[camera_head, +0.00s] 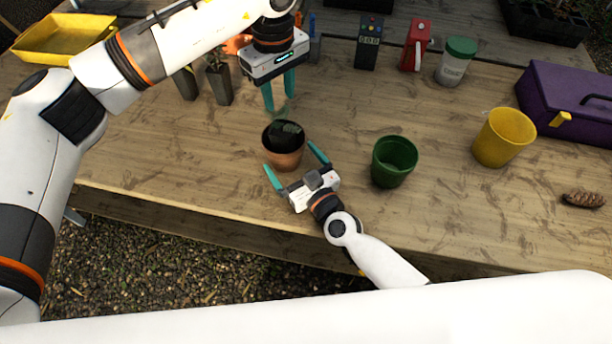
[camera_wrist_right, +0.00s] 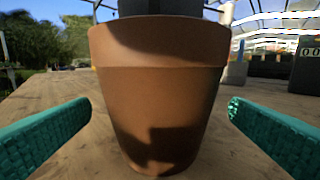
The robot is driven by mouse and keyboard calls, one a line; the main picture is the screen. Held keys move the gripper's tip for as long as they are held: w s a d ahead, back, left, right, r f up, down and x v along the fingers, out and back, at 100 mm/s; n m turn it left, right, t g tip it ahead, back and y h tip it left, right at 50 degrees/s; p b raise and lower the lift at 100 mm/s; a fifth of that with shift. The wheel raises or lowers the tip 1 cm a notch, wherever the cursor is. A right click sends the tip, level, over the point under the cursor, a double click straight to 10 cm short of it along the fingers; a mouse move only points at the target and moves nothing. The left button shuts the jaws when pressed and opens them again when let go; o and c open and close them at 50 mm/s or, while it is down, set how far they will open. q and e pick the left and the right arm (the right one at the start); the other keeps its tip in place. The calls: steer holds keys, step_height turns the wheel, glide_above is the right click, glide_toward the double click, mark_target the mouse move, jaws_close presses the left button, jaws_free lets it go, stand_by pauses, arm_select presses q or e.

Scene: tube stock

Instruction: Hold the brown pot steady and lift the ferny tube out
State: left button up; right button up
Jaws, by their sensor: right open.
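The brown pot (camera_head: 284,160) stands upright on the wooden table, left of the green pot. My right gripper (camera_head: 289,155) is open, with one finger on each side of the pot.
A green pot (camera_head: 394,163) and a yellow pot (camera_head: 503,138) stand to the right. Dark plant tubes (camera_head: 220,86) stand at left, near a yellow tray (camera_head: 62,40). A purple toolbox (camera_head: 570,100) and a pine cone (camera_head: 583,199) are at far right.

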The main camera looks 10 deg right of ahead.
mark_target(285, 151)
steer(key=shift+x, duration=2.1)
steer(key=shift+c, duration=0.2)
steer(key=c, duration=0.9)
